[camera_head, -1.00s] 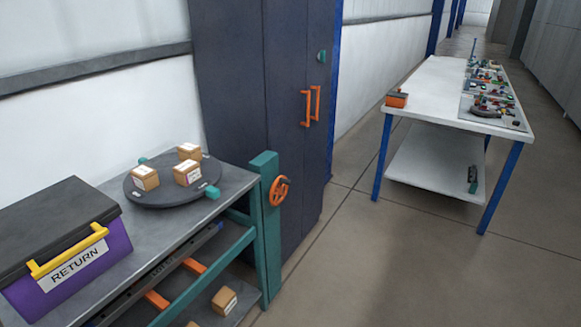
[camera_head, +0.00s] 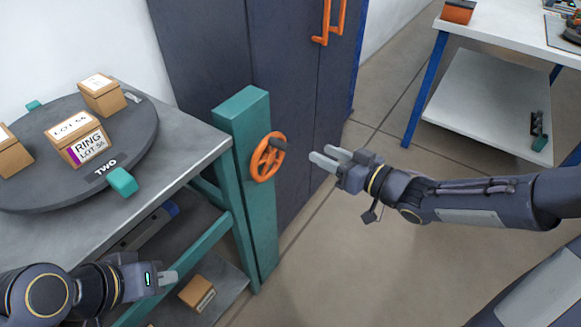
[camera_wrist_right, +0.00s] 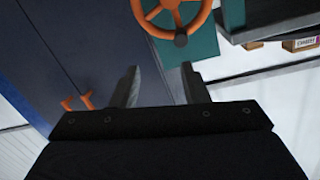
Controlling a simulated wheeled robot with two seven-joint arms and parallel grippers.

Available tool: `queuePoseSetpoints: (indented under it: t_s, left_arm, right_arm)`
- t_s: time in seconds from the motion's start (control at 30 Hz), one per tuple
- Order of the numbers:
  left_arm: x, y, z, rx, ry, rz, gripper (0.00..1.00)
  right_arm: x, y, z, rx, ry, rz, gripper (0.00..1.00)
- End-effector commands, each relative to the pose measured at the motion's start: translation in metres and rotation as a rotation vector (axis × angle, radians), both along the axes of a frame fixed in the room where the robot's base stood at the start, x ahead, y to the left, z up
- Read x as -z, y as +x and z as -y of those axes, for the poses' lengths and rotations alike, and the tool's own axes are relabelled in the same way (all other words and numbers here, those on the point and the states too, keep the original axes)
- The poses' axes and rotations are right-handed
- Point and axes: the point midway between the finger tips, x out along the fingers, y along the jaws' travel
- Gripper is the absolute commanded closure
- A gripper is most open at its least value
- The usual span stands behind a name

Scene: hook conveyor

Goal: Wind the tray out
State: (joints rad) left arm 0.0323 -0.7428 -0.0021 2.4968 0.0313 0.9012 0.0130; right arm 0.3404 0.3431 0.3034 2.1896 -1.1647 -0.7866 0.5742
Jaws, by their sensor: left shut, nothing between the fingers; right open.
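An orange handwheel (camera_head: 267,158) with a dark crank knob (camera_head: 279,144) is mounted on a teal post (camera_head: 243,170) at the end of the bench. My right gripper (camera_head: 319,157) is open and empty, just right of the wheel and apart from it. In the right wrist view the wheel (camera_wrist_right: 148,21) shows at the top, beyond my open fingers (camera_wrist_right: 157,85). My left gripper (camera_head: 168,279) is shut and empty, low at the front of the bench frame. I cannot make out the tray clearly.
A dark turntable (camera_head: 140,124) with small labelled boxes stands on the grey bench (camera_head: 190,150). Another box (camera_head: 197,292) lies on the lower shelf. Behind is a dark cabinet (camera_head: 210,60) with orange handles (camera_head: 333,20). A white table (camera_head: 500,35) stands at right; floor between is clear.

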Motion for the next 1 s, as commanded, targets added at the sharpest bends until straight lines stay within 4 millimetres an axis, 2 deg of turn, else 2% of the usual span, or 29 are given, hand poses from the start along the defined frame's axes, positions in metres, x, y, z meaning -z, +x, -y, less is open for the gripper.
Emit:
queuePoseSetpoints:
  t_s: [0.03,0.23,0.6,0.77,1.0]
  left_arm:
    - [0.01,0.0,0.0,0.0,0.0,0.0,1.0]
    - [0.015,0.0,0.0,0.0,0.0,0.001,1.0]
    - [0.024,0.0,0.0,0.0,0.0,0.001,1.0]
    - [0.025,0.0,0.0,0.0,0.0,0.0,1.0]
    - [0.025,0.0,0.0,0.0,0.0,0.0,1.0]
  right_arm:
    - [0.011,-0.002,-0.008,-0.046,0.043,0.009,0.59]
    - [0.011,-0.003,-0.028,-0.121,0.109,0.029,0.59]
    - [0.01,0.03,-0.073,-0.119,0.106,0.031,0.59]
    - [0.009,0.037,-0.082,-0.116,0.104,0.03,0.59]
    - [0.009,0.038,-0.083,-0.115,0.103,0.029,0.59]
